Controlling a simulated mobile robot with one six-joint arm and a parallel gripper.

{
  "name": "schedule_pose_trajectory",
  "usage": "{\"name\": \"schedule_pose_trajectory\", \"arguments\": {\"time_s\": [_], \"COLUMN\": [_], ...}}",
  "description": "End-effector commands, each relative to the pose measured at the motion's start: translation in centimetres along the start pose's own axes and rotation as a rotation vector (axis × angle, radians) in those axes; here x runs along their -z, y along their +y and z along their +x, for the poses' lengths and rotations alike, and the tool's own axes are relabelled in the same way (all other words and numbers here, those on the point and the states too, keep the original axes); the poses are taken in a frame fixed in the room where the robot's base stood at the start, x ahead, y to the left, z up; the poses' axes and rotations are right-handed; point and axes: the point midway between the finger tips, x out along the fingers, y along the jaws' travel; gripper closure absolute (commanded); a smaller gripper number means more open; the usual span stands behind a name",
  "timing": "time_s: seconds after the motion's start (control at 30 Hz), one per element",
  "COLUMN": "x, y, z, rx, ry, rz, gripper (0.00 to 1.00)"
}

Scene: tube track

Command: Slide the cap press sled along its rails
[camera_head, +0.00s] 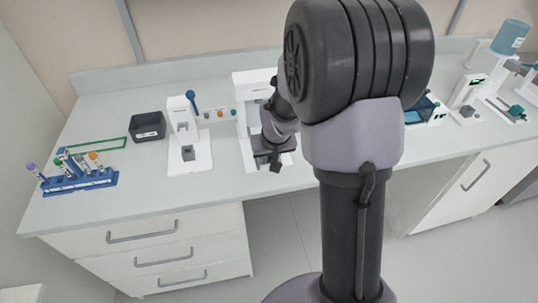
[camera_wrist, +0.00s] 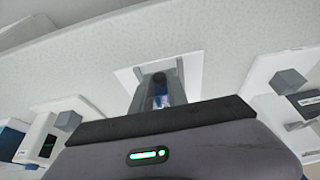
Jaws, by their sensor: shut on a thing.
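The cap press (camera_head: 243,97) is a white upright frame on a white base, left of centre in the head view. My gripper (camera_head: 268,158) is low at its front and hides much of the sled and rails. In the wrist view my gripper's grey fingers (camera_wrist: 158,88) reach down over the white base plate (camera_wrist: 194,66). They are shut on a small part of the sled (camera_wrist: 161,94), mostly hidden between them. How far along its rails the sled sits cannot be told.
Left of the press stands a white device with a blue lever (camera_head: 190,102). Further left are a black bin (camera_head: 148,126) and a blue tube rack (camera_head: 82,182). My arm hides the bench centre. More white devices (camera_head: 468,97) stand at the right. The bench front edge is close.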

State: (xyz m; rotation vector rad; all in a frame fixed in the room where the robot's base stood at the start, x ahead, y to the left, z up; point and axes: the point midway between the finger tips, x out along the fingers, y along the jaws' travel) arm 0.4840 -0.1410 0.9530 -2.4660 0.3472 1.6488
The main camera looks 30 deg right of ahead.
Motion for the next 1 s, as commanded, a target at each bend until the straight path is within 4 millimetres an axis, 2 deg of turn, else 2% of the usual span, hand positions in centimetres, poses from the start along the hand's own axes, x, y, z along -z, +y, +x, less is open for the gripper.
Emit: {"name": "schedule_pose_trajectory", "arguments": {"time_s": [0.37,0.4,0.5,0.83,0.93,1.0], "x": [-0.7,-0.7,-0.6,-0.5,-0.3,-0.3], "y": [0.0,0.0,0.0,0.0,0.0,0.0], "z": [-0.2,-0.2,-0.2,-0.5,-1.8,-3.5], "rx": [0.0,0.0,0.0,0.0,0.0,0.0], "ry": [-0.003,-0.004,-0.002,0.001,0.003,0.004], "rz": [0.002,0.002,0.001,0.001,0.001,0.001], "gripper": [1.0,0.79,0.59,0.58,0.58,0.58]}}
